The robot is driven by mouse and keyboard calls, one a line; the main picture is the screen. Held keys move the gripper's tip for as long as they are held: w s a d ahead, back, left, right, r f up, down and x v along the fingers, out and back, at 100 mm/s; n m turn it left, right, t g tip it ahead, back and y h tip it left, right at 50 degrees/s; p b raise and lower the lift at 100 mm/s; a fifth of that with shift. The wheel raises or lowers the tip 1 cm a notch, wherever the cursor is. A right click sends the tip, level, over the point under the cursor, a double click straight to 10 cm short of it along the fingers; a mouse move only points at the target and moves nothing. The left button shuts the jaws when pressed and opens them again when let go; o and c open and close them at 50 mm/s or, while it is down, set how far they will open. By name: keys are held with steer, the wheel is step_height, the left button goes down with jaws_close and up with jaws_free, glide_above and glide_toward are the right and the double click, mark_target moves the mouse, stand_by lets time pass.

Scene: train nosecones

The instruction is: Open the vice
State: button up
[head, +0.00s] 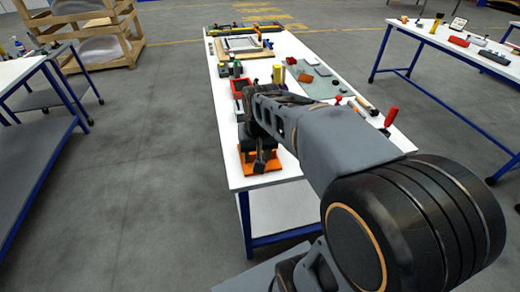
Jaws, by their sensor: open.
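The vice looks to be at the near end of the long white workbench (232,172), at its orange base (248,170). Its upper part is dark and largely hidden behind my arm and gripper, so I cannot tell how far its jaws are apart. My arm reaches in from the lower right. My gripper (262,157) is low over the orange base, open, with its dark fingers hard to tell from the vice. I cannot tell whether it touches the vice or its handle.
A red tray (241,87), small yellow and green items, a grey-green mat (318,82) and a red-handled tool (390,117) lie further along the bench. Other benches stand left and right (450,45). A wooden rack (95,35) is at the back left. The floor between is clear.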

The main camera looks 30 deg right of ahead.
mark_target(263, 158)
steer(key=w+d+m+g+p, duration=0.2)
steer(key=w+d+m, duration=0.1)
steer(key=w+d, duration=0.4)
steer(key=f, duration=0.7)
steer(key=w+a+f, duration=0.1)
steer(key=f, duration=0.3)
steer(key=shift+f, duration=0.9)
steer(key=shift+y, duration=0.3)
steer(key=shift+c, duration=0.3)
steer(key=c, duration=0.6)
